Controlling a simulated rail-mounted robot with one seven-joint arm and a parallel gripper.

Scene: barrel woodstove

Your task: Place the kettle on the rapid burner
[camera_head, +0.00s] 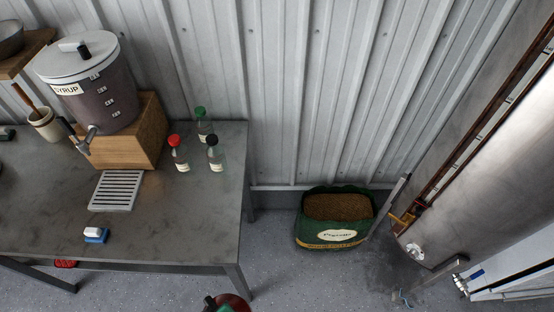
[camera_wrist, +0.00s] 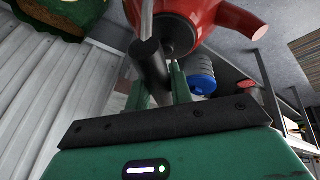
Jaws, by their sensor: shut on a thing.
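The red kettle (camera_wrist: 205,18) fills the top of the wrist view, tilted in that picture, with its spout toward the right. My gripper (camera_wrist: 160,86) has its green fingers shut on the kettle's black handle (camera_wrist: 150,66). In the head view only a dark red part of the kettle (camera_head: 238,303) shows at the bottom edge, beside a bit of green; the rest is cut off. The kettle appears held off the floor, in front of the table. I cannot make out the rapid burner in either view.
A grey metal table (camera_head: 215,215) at left bears a syrup dispenser (camera_head: 95,90), several bottles, a drip grate (camera_head: 117,190) and a blue-and-white brush (camera_head: 96,235). A green sack (camera_head: 335,235) stands by the wall. A large steel tank (camera_head: 480,150) is at right. Floor between is mostly clear.

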